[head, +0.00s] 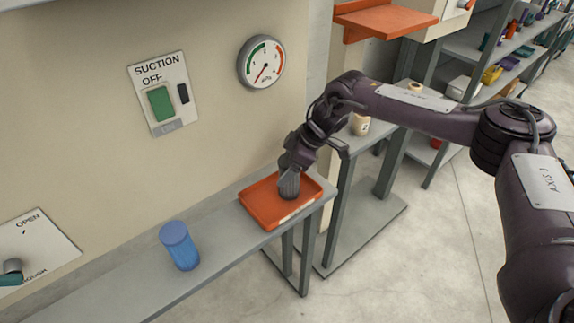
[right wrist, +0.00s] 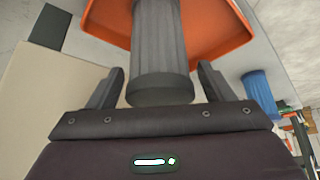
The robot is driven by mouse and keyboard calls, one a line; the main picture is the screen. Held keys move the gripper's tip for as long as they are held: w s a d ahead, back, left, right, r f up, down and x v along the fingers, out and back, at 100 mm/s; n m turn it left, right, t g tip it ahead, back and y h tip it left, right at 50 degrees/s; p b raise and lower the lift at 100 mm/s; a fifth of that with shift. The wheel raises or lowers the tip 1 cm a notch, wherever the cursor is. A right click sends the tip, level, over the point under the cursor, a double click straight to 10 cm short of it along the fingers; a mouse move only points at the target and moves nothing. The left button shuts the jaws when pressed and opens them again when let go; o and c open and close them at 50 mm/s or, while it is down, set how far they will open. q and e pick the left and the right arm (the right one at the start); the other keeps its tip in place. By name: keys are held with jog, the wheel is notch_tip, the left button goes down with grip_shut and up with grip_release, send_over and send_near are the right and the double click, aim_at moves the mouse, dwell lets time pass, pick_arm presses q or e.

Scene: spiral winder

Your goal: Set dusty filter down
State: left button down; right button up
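The dusty grey filter (head: 289,186) stands upright in the orange tray (head: 262,219) at the right end of the grey shelf. My right gripper (head: 288,168) is above it, pointing down. In the right wrist view the ribbed filter (right wrist: 159,50) is between the fingers of my right gripper (right wrist: 163,82), with a gap on each side, so the gripper is open. The tray (right wrist: 222,35) shows behind the filter there. The filter's base is seen against the tray floor. My left gripper is in neither view.
A blue filter (head: 180,247) stands on the shelf (head: 115,292) left of the tray. The wall behind holds a suction switch panel (head: 158,95) and a round gauge (head: 261,62). An orange ledge (head: 385,20) sticks out above right. Shelf between tray and blue filter is clear.

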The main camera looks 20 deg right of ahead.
jog(key=b+v, duration=0.2)
jog(key=v, duration=1)
jog(key=shift+r+b, duration=0.15)
jog(key=shift+b, duration=0.25)
